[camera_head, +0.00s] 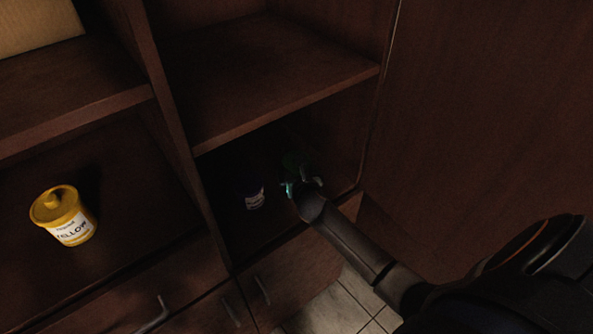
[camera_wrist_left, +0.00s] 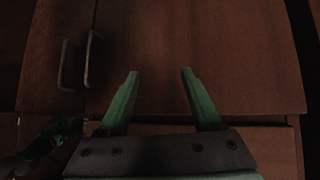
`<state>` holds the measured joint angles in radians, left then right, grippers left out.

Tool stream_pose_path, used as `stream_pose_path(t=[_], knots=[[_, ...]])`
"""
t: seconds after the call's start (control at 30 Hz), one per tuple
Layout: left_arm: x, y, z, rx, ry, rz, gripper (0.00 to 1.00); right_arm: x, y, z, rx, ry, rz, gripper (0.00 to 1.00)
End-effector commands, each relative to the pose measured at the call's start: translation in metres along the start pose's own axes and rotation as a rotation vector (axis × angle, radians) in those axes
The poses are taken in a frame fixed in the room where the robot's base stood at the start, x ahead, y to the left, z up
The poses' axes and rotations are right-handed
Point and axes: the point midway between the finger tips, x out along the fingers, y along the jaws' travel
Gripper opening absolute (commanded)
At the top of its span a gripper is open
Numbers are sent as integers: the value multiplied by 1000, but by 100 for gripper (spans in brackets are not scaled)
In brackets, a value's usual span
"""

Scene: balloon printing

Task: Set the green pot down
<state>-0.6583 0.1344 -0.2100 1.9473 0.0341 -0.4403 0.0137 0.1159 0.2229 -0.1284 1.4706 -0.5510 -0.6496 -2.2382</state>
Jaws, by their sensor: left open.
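A dim teal-green shape (camera_head: 294,162), which may be the green pot, shows in the dark lower compartment of the right-hand cabinet in the head view. My right gripper (camera_head: 303,184) reaches into that compartment from the right, just in front of this shape. Its fingers look slightly apart, but darkness hides whether they touch or grip it. I cannot tell if the shape rests on the shelf. My left gripper (camera_wrist_left: 158,98) is open and empty in the left wrist view, in front of brown cabinet doors.
A dark blue pot with a white label (camera_head: 254,199) stands left of my right gripper in the same compartment. A yellow pot (camera_head: 65,215) stands in the left compartment. An upright divider (camera_head: 180,120) and an upper shelf (camera_head: 290,95) bound the space. Door handles (camera_wrist_left: 90,58) stick out below.

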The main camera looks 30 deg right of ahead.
Motion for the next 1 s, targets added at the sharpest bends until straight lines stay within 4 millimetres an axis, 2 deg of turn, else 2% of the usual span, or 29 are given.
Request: stream_pose_path(t=[0.23,0.37,0.8,1.0], knots=[[-1,-2,0,0,0,-3,66,-2,0,2,0,0,0,100],[-4,-2,-3,0,3,-6,66,-14,0,2,-2,1,0,100],[-19,-12,-1,-4,-7,-30,66,-97,0,3,1,0,1,100],[-20,-12,-4,-4,-6,-30,66,-117,0,2,0,0,0,100]])
